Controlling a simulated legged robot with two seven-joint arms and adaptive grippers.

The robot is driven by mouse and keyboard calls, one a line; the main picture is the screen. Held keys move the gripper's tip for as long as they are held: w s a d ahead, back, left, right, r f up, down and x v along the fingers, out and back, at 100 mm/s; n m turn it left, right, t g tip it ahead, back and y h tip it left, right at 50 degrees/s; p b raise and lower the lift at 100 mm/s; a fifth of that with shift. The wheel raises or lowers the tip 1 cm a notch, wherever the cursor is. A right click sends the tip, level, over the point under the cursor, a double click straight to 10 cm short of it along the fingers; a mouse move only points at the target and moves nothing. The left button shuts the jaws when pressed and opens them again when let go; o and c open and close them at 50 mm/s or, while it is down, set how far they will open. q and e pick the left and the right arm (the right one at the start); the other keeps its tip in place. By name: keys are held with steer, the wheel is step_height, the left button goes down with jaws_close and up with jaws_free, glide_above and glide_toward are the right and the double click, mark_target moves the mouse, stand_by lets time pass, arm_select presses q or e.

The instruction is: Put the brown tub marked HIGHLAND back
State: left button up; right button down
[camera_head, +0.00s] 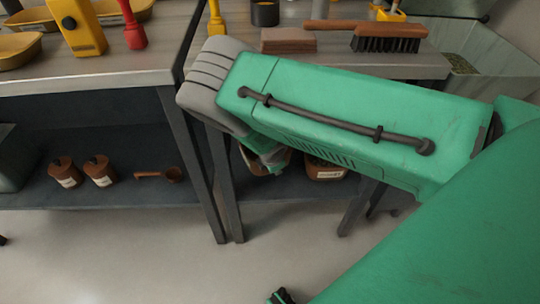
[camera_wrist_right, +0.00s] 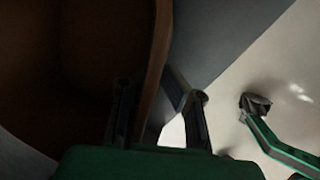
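A brown tub with a white label (camera_head: 325,170) sits on the lower shelf under the right-hand table; its lettering is too small to read. Another brown tub (camera_head: 284,160) beside it is mostly hidden behind my right gripper (camera_head: 268,158). In the right wrist view, a large brown tub wall (camera_wrist_right: 157,50) passes between the two fingers of my right gripper (camera_wrist_right: 160,105). One finger is on the inside and one on the outside, with a visible gap on the outer side. My left gripper (camera_head: 281,296) shows only as a tip at the bottom edge; it also shows in the right wrist view (camera_wrist_right: 256,106).
The left lower shelf (camera_head: 120,192) holds two lidded brown jars (camera_head: 82,171) and a brown ladle (camera_head: 160,175). Table legs (camera_head: 205,180) stand beside my right forearm. A brush (camera_head: 388,38) and a brown block (camera_head: 288,40) lie on the right table. The floor in front is clear.

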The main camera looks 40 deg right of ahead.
mark_target(276, 180)
steer(key=shift+f, duration=0.95)
steer(key=shift+d+f+b, duration=0.25)
steer(key=shift+f+b, duration=0.15)
steer(key=shift+f, duration=0.2)
step_height(276, 180, down, 3)
steer(key=shift+d+f+b, duration=0.15)
steer(key=shift+f+b, duration=0.05)
steer(key=shift+b, duration=0.45)
steer(key=shift+r, duration=0.1)
steer(key=shift+a, duration=0.25)
steer(key=c, duration=1.8)
jaws_free()
steer(key=shift+c, duration=0.2)
steer(key=shift+o, duration=0.6)
steer(key=shift+d, duration=0.15)
